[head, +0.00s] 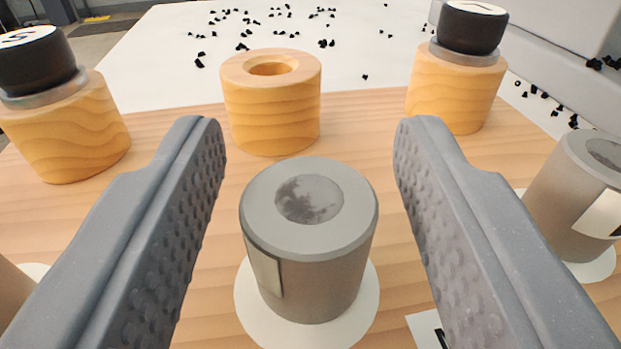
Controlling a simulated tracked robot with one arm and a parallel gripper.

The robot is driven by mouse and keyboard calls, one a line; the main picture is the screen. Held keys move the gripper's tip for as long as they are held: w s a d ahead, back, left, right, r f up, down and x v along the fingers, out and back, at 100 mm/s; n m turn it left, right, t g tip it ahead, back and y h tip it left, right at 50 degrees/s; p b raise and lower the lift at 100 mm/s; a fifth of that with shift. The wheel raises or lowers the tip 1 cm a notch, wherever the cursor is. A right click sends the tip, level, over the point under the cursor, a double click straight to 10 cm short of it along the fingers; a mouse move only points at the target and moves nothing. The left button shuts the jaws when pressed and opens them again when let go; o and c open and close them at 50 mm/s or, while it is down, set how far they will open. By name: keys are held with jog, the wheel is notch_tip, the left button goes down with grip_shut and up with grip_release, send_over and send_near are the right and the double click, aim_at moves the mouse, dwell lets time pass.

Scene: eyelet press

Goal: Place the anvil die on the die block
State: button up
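A grey metal cylinder with a shallow dished top, which looks like the anvil die (308,240), stands upright on a white round patch (255,318) on the wooden board. My gripper (308,135) is open, with one dimpled grey finger on each side of the cylinder and a visible gap to both. A wooden cylinder with a round hole in its top (271,105) stands empty behind it. I cannot tell for certain which of the wooden cylinders is the die block.
Wooden cylinders at left (68,135) and right (455,90) carry black-topped knobs. Another grey cylinder (575,190) stands at the right edge; part of one shows at lower left. Black crumbs are scattered over the white surface (165,65) behind the board.

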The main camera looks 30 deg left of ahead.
jog(key=shift+r, duration=0.1)
jog(key=p+v, duration=0.1)
jog(key=v, duration=1.1)
